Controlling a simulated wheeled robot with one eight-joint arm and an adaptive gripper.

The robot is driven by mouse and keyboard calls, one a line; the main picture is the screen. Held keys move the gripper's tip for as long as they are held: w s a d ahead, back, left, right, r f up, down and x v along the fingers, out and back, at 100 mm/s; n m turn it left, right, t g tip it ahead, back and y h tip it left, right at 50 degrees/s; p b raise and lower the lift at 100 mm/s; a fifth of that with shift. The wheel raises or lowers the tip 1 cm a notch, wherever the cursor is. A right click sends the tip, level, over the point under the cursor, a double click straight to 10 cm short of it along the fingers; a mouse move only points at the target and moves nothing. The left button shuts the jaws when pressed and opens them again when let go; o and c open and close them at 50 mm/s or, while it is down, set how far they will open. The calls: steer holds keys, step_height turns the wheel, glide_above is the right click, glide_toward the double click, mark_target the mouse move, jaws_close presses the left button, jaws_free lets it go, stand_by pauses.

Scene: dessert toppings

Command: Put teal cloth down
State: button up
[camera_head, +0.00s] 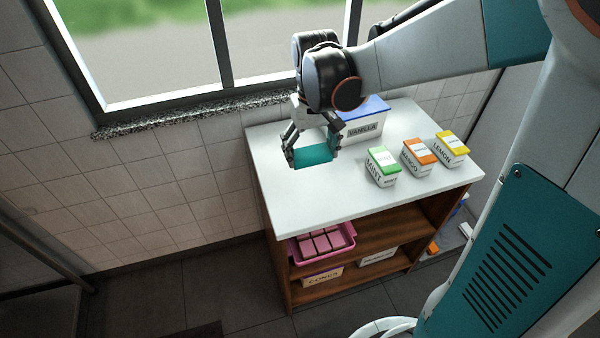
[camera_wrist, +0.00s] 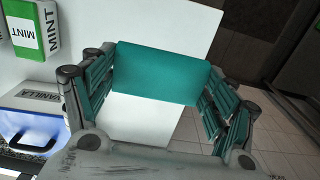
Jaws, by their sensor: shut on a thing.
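The teal cloth (camera_head: 315,160) is a flat, folded rectangle between the fingers of my gripper (camera_head: 313,153), over the left part of the white countertop (camera_head: 280,195). In the wrist view the cloth (camera_wrist: 160,72) spans the gap from one finger to the other, with the white counter (camera_wrist: 150,125) behind it. My gripper (camera_wrist: 160,84) is shut on the cloth by its two ends. I cannot tell whether the cloth touches the counter or hangs just above it.
A blue-lidded vanilla box (camera_head: 363,125) stands at the back, just right of my gripper. Green mint (camera_head: 382,167), orange (camera_head: 419,157) and yellow lemon (camera_head: 452,149) boxes stand to the right. A pink tray (camera_head: 322,243) sits on the shelf below. The counter's front left is clear.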

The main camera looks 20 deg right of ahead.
mark_target(309, 202)
step_height(309, 202, down, 17)
steer(key=b, duration=0.5)
steer(key=shift+f+b, duration=0.1)
steer(key=shift+b, duration=0.2)
steer(key=shift+f, duration=0.15)
steer(key=o, duration=0.9)
steer(key=shift+o, duration=0.2)
